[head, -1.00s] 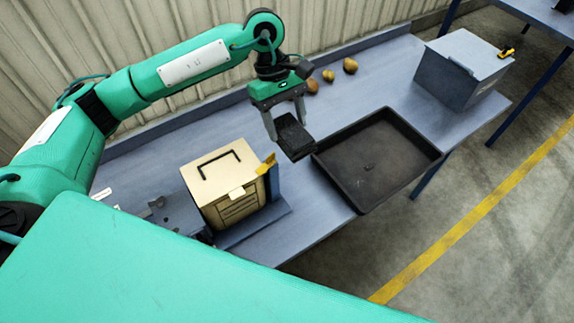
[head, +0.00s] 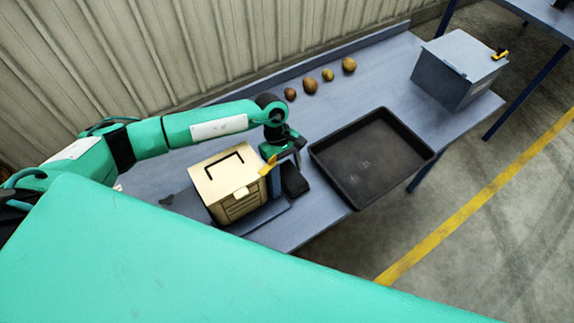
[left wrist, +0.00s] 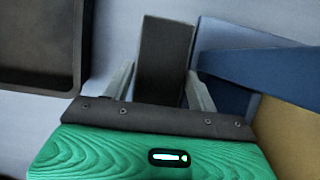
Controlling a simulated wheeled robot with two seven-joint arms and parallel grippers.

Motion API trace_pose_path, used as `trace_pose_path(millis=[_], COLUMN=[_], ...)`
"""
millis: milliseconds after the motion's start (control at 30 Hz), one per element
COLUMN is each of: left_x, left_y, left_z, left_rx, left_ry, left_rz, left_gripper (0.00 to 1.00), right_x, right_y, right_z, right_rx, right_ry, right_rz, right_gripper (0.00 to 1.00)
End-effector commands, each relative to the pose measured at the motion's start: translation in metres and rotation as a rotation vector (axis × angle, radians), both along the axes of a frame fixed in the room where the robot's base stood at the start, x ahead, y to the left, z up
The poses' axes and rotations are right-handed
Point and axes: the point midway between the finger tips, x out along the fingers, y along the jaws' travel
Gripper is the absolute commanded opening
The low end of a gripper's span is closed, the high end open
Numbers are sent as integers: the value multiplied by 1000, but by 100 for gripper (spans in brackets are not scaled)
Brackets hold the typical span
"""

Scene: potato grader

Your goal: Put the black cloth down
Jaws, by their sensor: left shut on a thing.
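The black cloth (head: 294,180) is a small folded dark block at my left gripper (head: 285,170), between the beige box and the black tray. In the left wrist view the cloth (left wrist: 165,55) stands out between the two fingers of my left gripper (left wrist: 165,88), which is shut on it. I cannot tell whether the cloth touches the table. My right gripper is not in view.
A beige box (head: 213,180) with a black handle stands left of the cloth, beside a blue upright plate with a yellow tab (head: 267,166). The black tray (head: 345,191) lies to the right. Several potatoes (head: 311,86) lie behind. A grey lidded bin (head: 440,80) stands farther right.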

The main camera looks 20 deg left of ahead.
Motion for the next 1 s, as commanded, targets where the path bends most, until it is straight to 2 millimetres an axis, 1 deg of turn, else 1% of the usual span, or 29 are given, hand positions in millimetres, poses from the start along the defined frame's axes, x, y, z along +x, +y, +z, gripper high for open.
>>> trace_pose_path(millis=[100, 267, 433, 467, 500, 767, 900, 933, 1000], left_x=[0, 0, 0, 0, 0, 0, 0, 2, 5], left_y=[0, 0, 0, 0, 0, 0, 0, 2, 6], left_z=[-4, -4, -8, -7, -6, -6, -1, -1, 9], left_rx=[-1, -1, -1, -1, -1, -1, -1, -1, -1], left_ry=[-1, -1, -1, -1, -1, -1, -1, -3, -4], left_rz=[0, 0, 0, 0, 0, 0, 0, 1, 1], left_gripper=[37, 37, 37, 62, 67, 67, 67, 67, 67], right_x=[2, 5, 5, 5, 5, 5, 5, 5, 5], right_y=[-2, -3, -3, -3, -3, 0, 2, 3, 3], right_z=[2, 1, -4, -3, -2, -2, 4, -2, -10], right_rx=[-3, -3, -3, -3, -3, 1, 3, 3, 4], right_ry=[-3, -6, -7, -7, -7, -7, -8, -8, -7], right_rz=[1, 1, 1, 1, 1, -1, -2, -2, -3], right_gripper=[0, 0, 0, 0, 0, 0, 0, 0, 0])
